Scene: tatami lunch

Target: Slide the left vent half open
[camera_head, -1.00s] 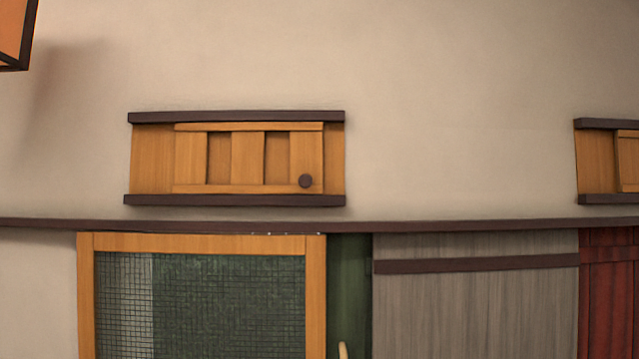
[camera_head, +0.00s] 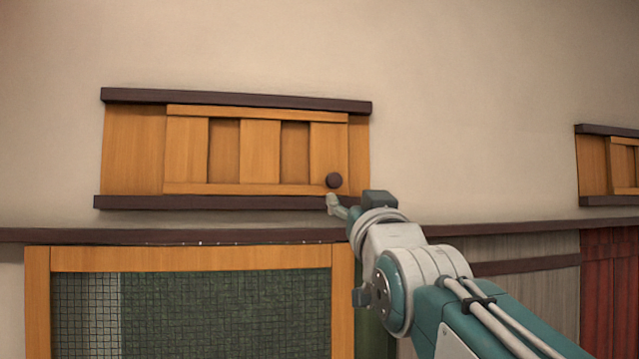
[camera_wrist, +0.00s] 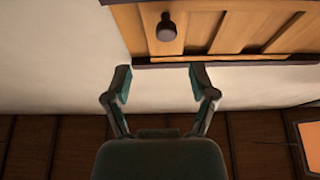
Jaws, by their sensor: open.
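The left vent (camera_head: 239,150) is a wooden slatted panel between dark upper and lower rails on the wall. In the wrist view the knob (camera_wrist: 166,28) stands out from the wood, beyond and above my fingertips. My gripper (camera_wrist: 160,80) is open and empty, with its two fingers spread. In the head view my gripper (camera_head: 335,203) is just below the knob, partly hidden by my wrist. It appears apart from the knob.
A second vent (camera_head: 622,165) is at the right edge. Below the left vent runs a dark wall ledge (camera_head: 150,235), with a wood-framed mesh panel (camera_head: 215,310) under it. The wall (camera_head: 470,120) to the right of the left vent is bare.

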